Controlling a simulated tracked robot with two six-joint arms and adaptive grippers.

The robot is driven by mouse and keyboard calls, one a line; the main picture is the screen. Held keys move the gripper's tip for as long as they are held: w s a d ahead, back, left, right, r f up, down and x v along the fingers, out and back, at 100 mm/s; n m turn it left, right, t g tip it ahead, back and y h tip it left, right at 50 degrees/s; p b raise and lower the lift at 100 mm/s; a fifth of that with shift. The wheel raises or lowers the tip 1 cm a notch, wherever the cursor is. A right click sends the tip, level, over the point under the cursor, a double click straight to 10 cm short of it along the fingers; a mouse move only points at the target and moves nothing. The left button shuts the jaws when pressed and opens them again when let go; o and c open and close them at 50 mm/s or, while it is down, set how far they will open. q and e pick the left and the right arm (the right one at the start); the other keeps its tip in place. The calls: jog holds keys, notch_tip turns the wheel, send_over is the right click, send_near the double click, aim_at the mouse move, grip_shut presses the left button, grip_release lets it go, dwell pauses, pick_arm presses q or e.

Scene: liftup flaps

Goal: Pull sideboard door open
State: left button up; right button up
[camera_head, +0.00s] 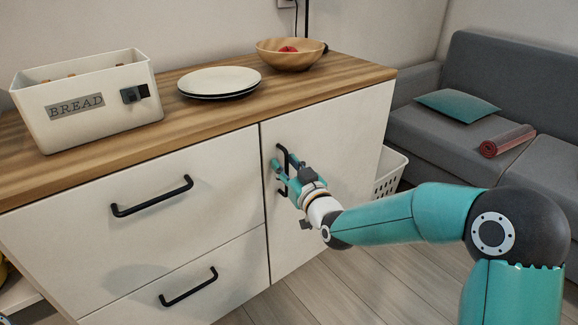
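The sideboard (215,112) has a white door (335,125) at its right side, which looks closed, flush with the drawer fronts. A black upright handle (282,150) sits near the door's left edge. My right gripper (285,163) is at this handle, with its teal fingertips apart, one on each side of the handle bar. The gripper hides part of the handle, and I cannot tell whether the fingers touch it. My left gripper is not in view.
Two drawers with black handles (152,197) (188,288) are left of the door. A bread bin (90,125), plates (219,80) and a wooden bowl (290,58) stand on top. A white basket (388,172) and grey sofa (430,130) are to the right. Floor in front is clear.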

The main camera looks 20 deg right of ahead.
jog(key=shift+w, duration=0.15)
grip_shut()
